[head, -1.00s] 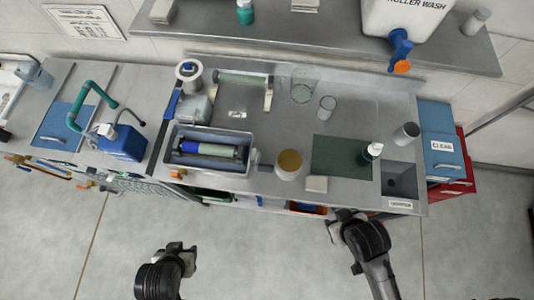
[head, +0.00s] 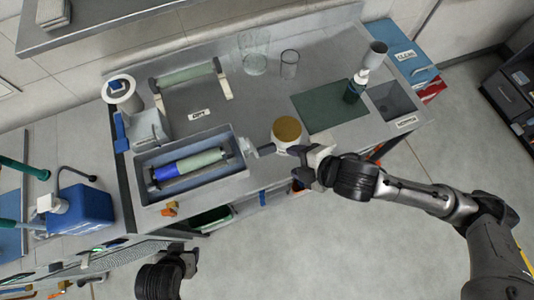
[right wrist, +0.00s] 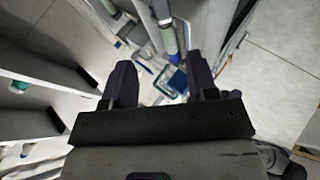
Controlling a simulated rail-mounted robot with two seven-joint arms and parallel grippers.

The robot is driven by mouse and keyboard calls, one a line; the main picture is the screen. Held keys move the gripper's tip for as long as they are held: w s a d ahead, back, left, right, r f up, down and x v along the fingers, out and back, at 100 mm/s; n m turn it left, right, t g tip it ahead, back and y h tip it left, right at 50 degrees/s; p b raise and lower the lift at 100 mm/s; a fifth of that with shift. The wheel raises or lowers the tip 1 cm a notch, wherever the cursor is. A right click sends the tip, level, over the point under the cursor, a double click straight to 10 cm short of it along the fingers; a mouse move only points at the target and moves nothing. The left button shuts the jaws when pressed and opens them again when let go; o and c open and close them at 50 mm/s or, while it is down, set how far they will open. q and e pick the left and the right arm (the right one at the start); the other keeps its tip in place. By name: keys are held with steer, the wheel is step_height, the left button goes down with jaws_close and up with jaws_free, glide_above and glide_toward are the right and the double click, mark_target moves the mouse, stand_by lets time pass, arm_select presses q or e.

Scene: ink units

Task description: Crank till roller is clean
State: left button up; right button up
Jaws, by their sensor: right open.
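The roller (head: 190,164), blue at its left end and pale green along the rest, lies in a grey basin (head: 232,180) on the bench. A short grey shaft (head: 265,149) sticks out of the basin's right side toward a white round part with a tan top (head: 286,129); I cannot tell whether they join. My right gripper (head: 312,165) is open just in front of the tan-topped part, seemingly empty. Its spread fingers (right wrist: 160,78) show in the right wrist view. My left gripper (head: 185,262) is low in the head view, away from the basin; its jaws are unclear.
A second roller on a stand (head: 187,76) is behind the basin. A blue container (head: 82,210) is at left. The floor in front is clear.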

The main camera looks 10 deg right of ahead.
mark_target(267, 151)
steer(key=shift+n, duration=0.4)
steer(key=x, duration=0.4)
steer(key=b+x, duration=0.1)
steer(key=x, duration=0.3)
steer(key=b+x, duration=0.1)
steer(key=x, duration=0.4)
steer(key=shift+d+f, duration=0.3)
steer(key=shift+d, duration=0.05)
steer(key=shift+w+a+f, duration=0.2)
steer(key=shift+w+f, duration=0.05)
steer(key=shift+w, duration=0.05)
steer(key=shift+a+f, duration=0.1)
steer(key=shift+c, duration=0.5)
jaws_close()
